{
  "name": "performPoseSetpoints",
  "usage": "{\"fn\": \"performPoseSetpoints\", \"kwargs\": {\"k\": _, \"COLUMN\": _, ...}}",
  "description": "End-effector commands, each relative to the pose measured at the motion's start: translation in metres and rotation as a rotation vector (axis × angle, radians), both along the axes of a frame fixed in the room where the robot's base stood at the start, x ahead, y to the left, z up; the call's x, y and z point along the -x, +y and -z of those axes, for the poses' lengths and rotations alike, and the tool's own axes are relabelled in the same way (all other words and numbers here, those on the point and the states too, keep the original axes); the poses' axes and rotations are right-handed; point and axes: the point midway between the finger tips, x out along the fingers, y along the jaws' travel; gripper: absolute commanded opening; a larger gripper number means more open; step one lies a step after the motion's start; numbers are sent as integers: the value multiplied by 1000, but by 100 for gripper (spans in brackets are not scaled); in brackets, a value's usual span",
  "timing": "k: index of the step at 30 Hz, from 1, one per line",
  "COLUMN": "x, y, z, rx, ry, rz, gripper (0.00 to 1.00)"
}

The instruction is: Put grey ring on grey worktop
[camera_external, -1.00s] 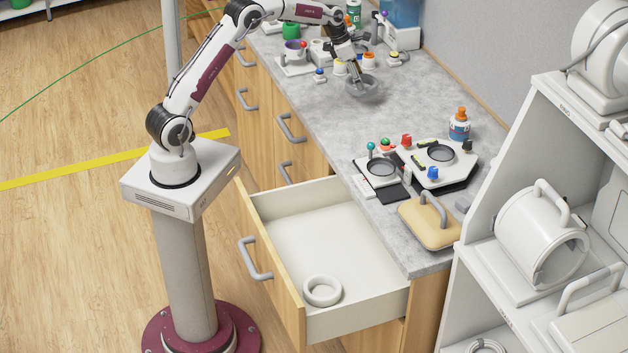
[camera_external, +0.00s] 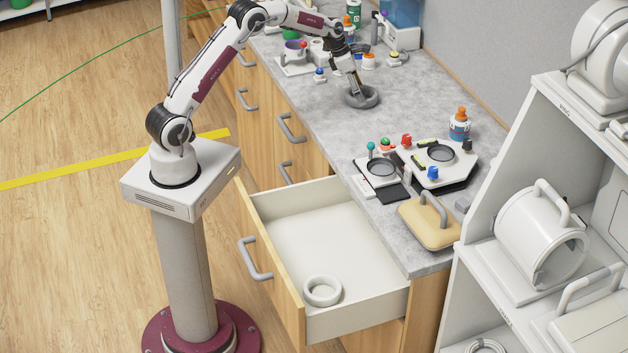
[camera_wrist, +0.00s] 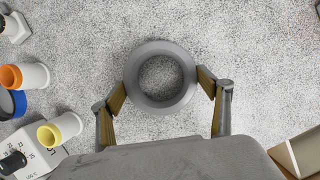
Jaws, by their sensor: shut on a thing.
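The grey ring (camera_external: 368,101) is at my gripper's fingertips, low over the grey worktop (camera_external: 330,110) or touching it; I cannot tell which. In the wrist view the ring (camera_wrist: 160,107) lies flat, with its hole facing the camera. My gripper (camera_external: 357,90) points down and has its two fingers on opposite outer sides of the ring, shut on it. The worktop (camera_wrist: 95,60) shows speckled grey all around the ring.
Small white jars with orange and yellow rims (camera_wrist: 33,76) stand left of the ring. A white board with dark round dishes (camera_external: 467,170) and a blue bottle (camera_external: 459,128) stand nearer. A drawer (camera_external: 330,230) hangs open, holding a white ring (camera_external: 322,302). Worktop around the gripper is clear.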

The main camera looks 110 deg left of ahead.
Motion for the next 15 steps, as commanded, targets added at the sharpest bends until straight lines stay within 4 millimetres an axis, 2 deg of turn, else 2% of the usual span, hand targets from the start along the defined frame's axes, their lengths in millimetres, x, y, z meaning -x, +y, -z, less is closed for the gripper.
{"fn": "performPoseSetpoints", "kwargs": {"k": 12, "x": 0, "y": 0, "z": 3, "rx": 0, "ry": -1, "rz": 0, "gripper": 46}}
{"fn": "performPoseSetpoints", "kwargs": {"k": 13, "x": 0, "y": 0, "z": 3, "rx": 0, "ry": 0, "rz": 0, "gripper": 82}}
{"fn": "performPoseSetpoints", "kwargs": {"k": 15, "x": 0, "y": 0, "z": 3, "rx": 0, "ry": 0, "rz": 0, "gripper": 93}}
